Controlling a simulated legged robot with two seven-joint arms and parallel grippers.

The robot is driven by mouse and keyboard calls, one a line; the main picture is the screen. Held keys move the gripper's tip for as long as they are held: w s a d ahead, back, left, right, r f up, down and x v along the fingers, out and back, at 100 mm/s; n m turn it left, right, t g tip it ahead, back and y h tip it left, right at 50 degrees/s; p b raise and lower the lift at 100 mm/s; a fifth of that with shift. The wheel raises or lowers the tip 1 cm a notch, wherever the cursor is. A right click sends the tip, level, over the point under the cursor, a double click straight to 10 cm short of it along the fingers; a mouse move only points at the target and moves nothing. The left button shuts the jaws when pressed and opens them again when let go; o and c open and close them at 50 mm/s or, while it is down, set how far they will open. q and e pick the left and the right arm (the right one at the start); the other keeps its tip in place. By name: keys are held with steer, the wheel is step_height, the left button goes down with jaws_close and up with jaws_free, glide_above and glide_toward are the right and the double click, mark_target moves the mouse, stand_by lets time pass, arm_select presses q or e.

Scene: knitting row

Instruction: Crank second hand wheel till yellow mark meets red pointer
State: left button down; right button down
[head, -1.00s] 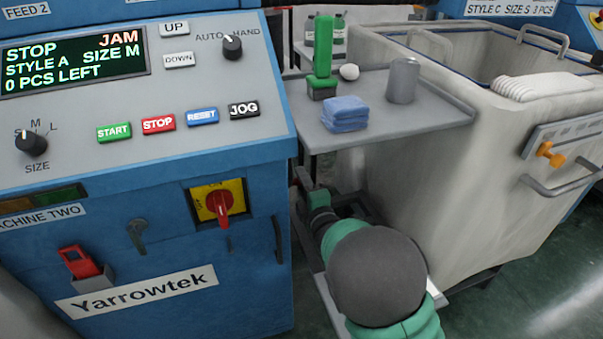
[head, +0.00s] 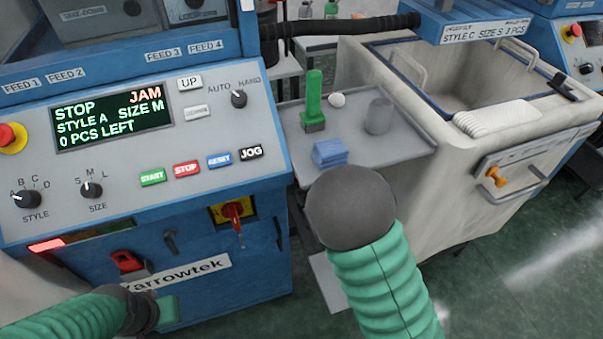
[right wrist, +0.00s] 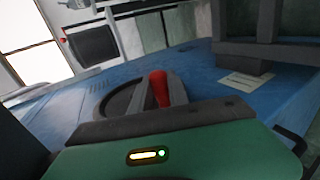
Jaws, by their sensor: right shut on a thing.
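In the right wrist view, a dark round wheel (right wrist: 118,100) with a red handle (right wrist: 159,90) stands against a blue machine surface. My right gripper (right wrist: 160,108) is shut on the red handle; its dark finger bar hides the lower part. No yellow mark or red pointer can be made out. In the head view, my right arm reaches up from the bottom, and its gripper is hidden. My left gripper (head: 168,311) is low at the left, in front of the machine's lower panel; its fingers cannot be made out.
The blue machine's panel (head: 225,138) reads STOP, JAM, style A, size M. A red lamp (head: 47,245) glows below it. A pale bin (head: 395,75) stands right.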

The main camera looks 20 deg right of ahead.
steer(key=shift+w+r+p, duration=0.1)
steer(key=shift+r+p, duration=0.4)
steer(key=shift+r, duration=0.65)
steer(key=c, duration=1.7)
jaws_free()
steer(key=o, duration=0.4)
steer(key=shift+w+a+f, duration=0.1)
steer(key=shift+f, duration=0.15)
